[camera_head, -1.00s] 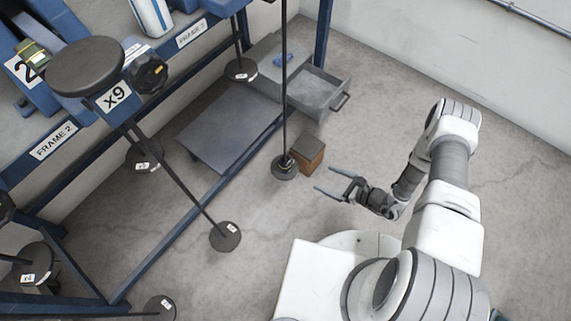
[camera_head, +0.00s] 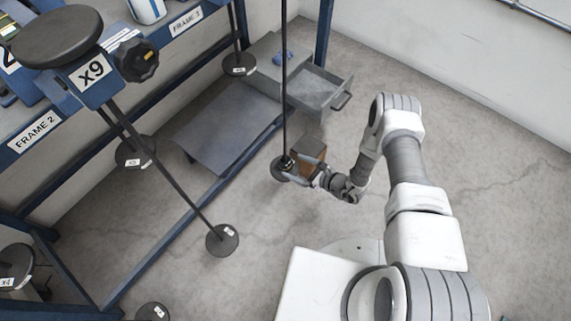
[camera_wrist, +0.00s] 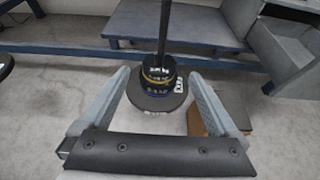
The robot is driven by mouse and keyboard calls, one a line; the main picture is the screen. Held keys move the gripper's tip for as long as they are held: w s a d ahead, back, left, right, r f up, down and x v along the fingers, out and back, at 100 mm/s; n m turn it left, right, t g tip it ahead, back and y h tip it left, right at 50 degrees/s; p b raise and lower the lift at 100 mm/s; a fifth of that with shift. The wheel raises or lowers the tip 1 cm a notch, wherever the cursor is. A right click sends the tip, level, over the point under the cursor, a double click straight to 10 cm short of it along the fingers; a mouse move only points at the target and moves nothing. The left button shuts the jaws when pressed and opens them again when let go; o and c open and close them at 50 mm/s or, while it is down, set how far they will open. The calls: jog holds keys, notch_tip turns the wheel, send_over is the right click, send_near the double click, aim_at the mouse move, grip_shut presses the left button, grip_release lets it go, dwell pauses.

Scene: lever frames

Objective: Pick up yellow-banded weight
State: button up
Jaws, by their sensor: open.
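The yellow-banded weight (camera_wrist: 157,75) is a small dark disc with a thin yellow rim line, on a black vertical rod in the wrist view. A dark disc with a blue band (camera_wrist: 158,90) sits just below it, above a wider labelled base plate (camera_wrist: 157,103). In the head view the rod's small stack (camera_head: 286,163) is dark and its bands cannot be made out. My gripper (camera_wrist: 158,73) is open, with one finger on each side of the stack and visible gaps. In the head view my gripper (camera_head: 299,167) reaches the stack from the right.
A brown box (camera_head: 308,152) stands close behind my fingers; its edge shows in the wrist view (camera_wrist: 195,122). A grey open drawer (camera_head: 322,97) and low grey platform (camera_head: 215,135) lie beyond. Another hanging rod's plate (camera_head: 222,240) is left. Floor to the right is clear.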

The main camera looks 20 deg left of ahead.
aim_at(288, 163)
jog(key=b+x, duration=0.1)
jog(key=x, duration=0.2)
jog(key=shift+a, duration=0.15)
jog(key=c, duration=1.4)
